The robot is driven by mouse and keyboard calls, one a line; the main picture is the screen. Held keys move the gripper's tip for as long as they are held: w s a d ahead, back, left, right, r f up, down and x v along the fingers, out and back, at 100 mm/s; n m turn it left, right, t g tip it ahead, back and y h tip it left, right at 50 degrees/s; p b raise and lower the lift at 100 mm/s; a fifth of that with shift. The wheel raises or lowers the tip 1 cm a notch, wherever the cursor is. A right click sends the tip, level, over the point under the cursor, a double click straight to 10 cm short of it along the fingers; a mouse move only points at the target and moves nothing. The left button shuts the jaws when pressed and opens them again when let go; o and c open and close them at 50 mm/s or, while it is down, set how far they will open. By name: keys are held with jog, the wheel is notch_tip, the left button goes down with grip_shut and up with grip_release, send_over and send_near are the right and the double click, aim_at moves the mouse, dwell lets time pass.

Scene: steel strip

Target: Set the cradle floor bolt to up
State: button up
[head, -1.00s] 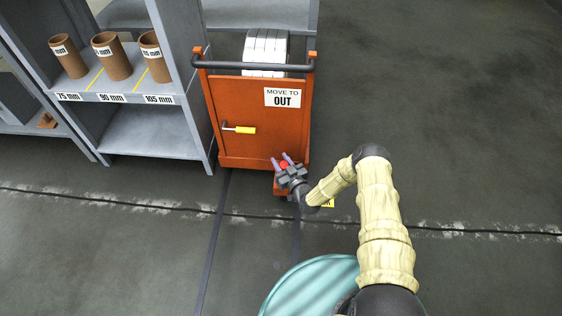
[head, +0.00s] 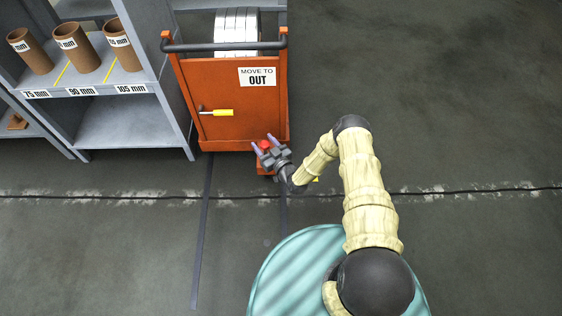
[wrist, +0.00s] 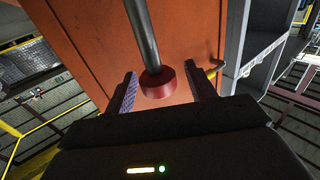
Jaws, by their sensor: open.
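The cradle is an orange cart (head: 232,128) with a "MOVE TO OUT" sign on its panel. Its floor bolt shows in the wrist view as a grey rod (wrist: 142,35) ending in a red knob (wrist: 158,88). In the head view the red knob (head: 265,145) is small at the cart's lower right front. My gripper (head: 264,143) is open, with its fingers on both sides of the knob. In the wrist view, gaps show between the knob and the fingers (wrist: 158,82). The bolt's lower end is hidden.
A yellow-handled lever (head: 221,112) sticks out of the cart panel. White-wrapped rolls (head: 237,28) lie in the cart. A grey shelf (head: 125,122) with several brown tubes (head: 79,53) stands close at the left. The floor (head: 430,100) at the right is clear.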

jog(key=p+v, duration=0.5)
jog(key=v, duration=1)
jog(key=shift+s, duration=0.25)
jog(key=shift+w+d+r, duration=0.1)
jog(key=w+d+r+n+g+h, duration=0.2)
jog(key=w+r+g, duration=0.2)
jog(key=w+r, duration=0.4)
jog(key=w+d+r+m+g+h+p, duration=0.1)
jog(key=d+r+h, duration=0.1)
jog(key=r, duration=0.4)
jog(key=w+d+r+g+h, duration=0.1)
jog(key=d+r+g+h, duration=0.15)
jog(key=r, duration=0.25)
jog(key=s+d+r+m+g+h+p, duration=0.1)
jog(key=s+d+r+m, duration=0.1)
jog(key=s+r, duration=0.35)
jog(key=s+d+r+m+g+h, duration=0.1)
jog(key=s+d+r, duration=0.1)
jog(key=r, duration=0.6)
jog(key=s+r+m+g+h+p, duration=0.1)
jog(key=s+r+m+g, duration=0.1)
jog(key=s+r, duration=0.45)
jog(key=s+r+m+g+p, duration=0.15)
jog(key=s+r, duration=0.25)
jog(key=s, duration=0.6)
notch_tip(320, 180, up, 37)
jog(key=p, duration=3.6)
jog(key=shift+a+m, duration=0.3)
jog(key=shift+m, duration=0.15)
